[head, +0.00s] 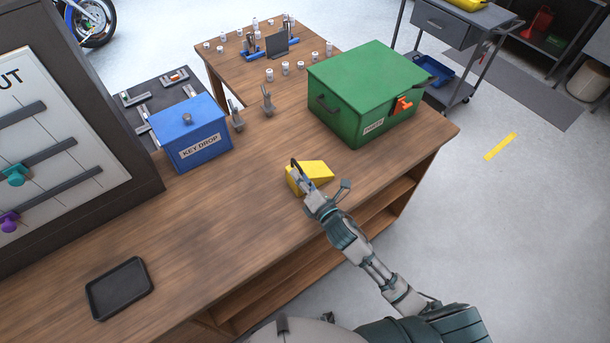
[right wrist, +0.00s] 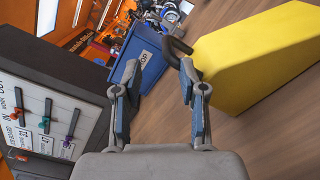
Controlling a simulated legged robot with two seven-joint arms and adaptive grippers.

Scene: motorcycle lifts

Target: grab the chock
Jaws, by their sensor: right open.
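The yellow wedge-shaped chock (head: 316,173) lies on the wooden workbench, in front of the green box. A dark handle sticks out at its left end. My right gripper (head: 317,193) is at the chock's near side in the head view. In the right wrist view the chock (right wrist: 258,52) fills the upper right, and its dark handle (right wrist: 177,48) curves out near the right fingertip. The right gripper (right wrist: 158,80) is open, with no object clearly between its fingers. I cannot tell whether a finger touches the handle. My left gripper is not in view.
A green box (head: 362,90) stands behind the chock, and a blue key drop box (head: 190,135) stands left of it. A black tray (head: 119,288) lies at the bench's left front. The bench (head: 215,235) left of the chock is clear.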

